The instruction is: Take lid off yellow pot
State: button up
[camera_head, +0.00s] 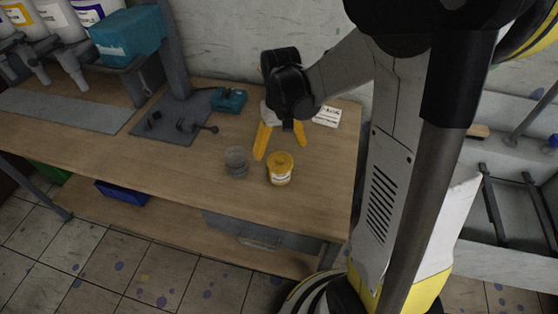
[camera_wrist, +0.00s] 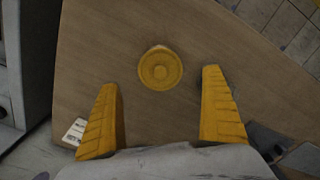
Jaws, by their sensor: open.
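The yellow pot (camera_head: 280,173) stands upright on the wooden table, near its front edge. Its yellow lid (camera_head: 281,159) is on top. In the wrist view the round lid (camera_wrist: 160,68) shows from above, beyond and between my fingertips. My gripper (camera_head: 281,150) has two yellow fingers spread apart, with nothing between them. It hangs just behind and above the pot, and in the wrist view my gripper (camera_wrist: 158,82) does not touch the lid.
A grey pot (camera_head: 236,162) stands close to the left of the yellow pot. A white card (camera_head: 327,116) lies behind on the table (camera_head: 180,170). A teal block (camera_head: 228,99) and a dark plate (camera_head: 172,122) are further left. The table's right end is clear.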

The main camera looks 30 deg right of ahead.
aim_at(280, 159)
notch_tip(280, 159, down, 5)
jog(key=shift+f+b, duration=0.1)
jog(key=shift+b, duration=1.1)
jog(key=c, duration=0.9)
